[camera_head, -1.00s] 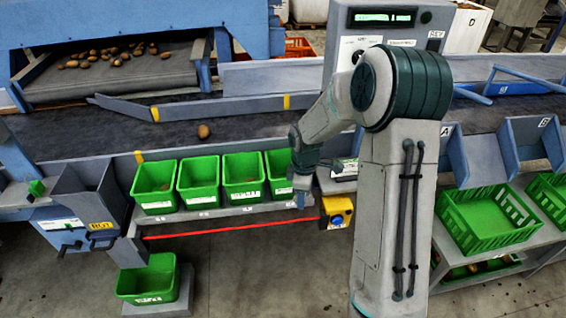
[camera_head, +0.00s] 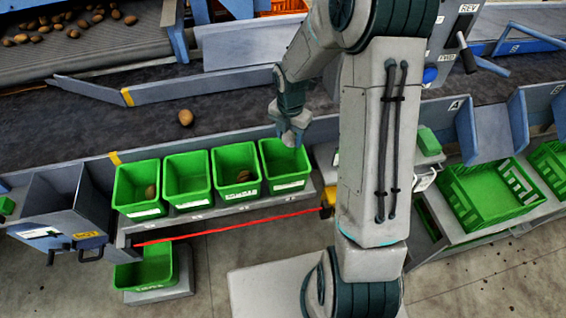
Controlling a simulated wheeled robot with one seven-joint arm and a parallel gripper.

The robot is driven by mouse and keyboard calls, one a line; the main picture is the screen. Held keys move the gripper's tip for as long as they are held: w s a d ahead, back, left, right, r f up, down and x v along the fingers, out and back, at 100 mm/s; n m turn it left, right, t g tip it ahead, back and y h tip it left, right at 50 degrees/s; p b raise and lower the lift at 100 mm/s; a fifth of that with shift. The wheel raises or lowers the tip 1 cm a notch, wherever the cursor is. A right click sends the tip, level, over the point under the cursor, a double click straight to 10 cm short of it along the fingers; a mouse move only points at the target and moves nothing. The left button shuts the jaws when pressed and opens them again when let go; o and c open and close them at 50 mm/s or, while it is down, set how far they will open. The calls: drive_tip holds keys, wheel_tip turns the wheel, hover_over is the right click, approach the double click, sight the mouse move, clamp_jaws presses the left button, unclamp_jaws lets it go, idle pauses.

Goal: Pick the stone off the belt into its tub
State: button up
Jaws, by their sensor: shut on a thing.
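My gripper (camera_head: 292,138) points down over the back part of the rightmost of the small green tubs (camera_head: 290,185). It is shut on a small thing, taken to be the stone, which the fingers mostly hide. To its left stand three more green tubs in a row: the third tub (camera_head: 237,191) holds a brown lump (camera_head: 243,176), the second tub (camera_head: 187,199) looks empty, and the leftmost tub (camera_head: 140,210) holds a brown lump (camera_head: 150,191). The tub labels are too small to read. A brown lump (camera_head: 186,118) lies on the dark belt (camera_head: 140,127).
Several potatoes (camera_head: 75,22) lie on the feed belt at the back left. A control box (camera_head: 455,45) stands right of my arm. A larger green crate (camera_head: 490,208) sits at the right. A low green tub (camera_head: 145,272) stands at the lower left. A red line runs before the tubs.

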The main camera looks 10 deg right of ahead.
wheel_tip(320, 180, down, 5)
drive_tip(key=b, duration=0.4)
drive_tip(key=shift+f, duration=0.2)
drive_tip(key=o, duration=1.1)
wheel_tip(320, 180, up, 14)
drive_tip(key=shift+f+b, duration=0.25)
drive_tip(key=shift+b, duration=0.15)
drive_tip(key=shift+r, duration=0.15)
drive_tip(key=shift+s, duration=0.1)
